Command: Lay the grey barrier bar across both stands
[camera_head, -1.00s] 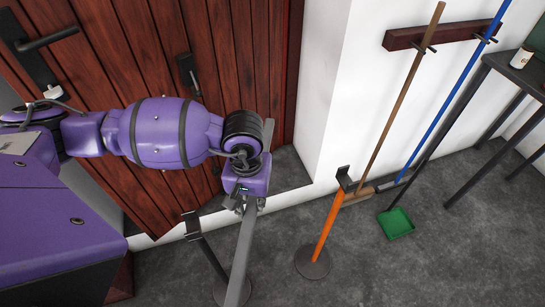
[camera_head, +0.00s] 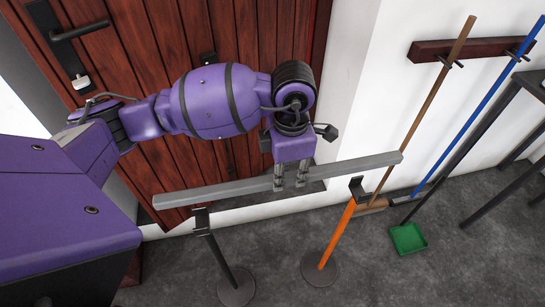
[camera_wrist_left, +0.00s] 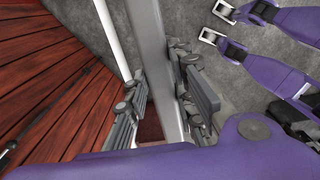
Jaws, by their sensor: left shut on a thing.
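The long grey barrier bar (camera_head: 225,190) is held crosswise in the head view. My left gripper (camera_head: 291,181) points down and is shut on it near its middle. In the left wrist view the bar (camera_wrist_left: 152,45) runs between the two fingers. The black stand (camera_head: 219,256) with its dark bracket top is below the bar's left part. The orange stand (camera_head: 338,235) with a dark bracket top is below its right part. Both stands are upright on round bases. The bar appears apart from both brackets; its exact height over them is hard to tell. My right gripper is not in view.
A wooden door (camera_head: 130,70) and white wall (camera_head: 358,90) stand behind. A brown-handled broom (camera_head: 437,85) and a blue pole (camera_head: 480,100) lean at the wall rack, near a green dustpan (camera_head: 408,238). A dark table (camera_head: 533,84) is at right.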

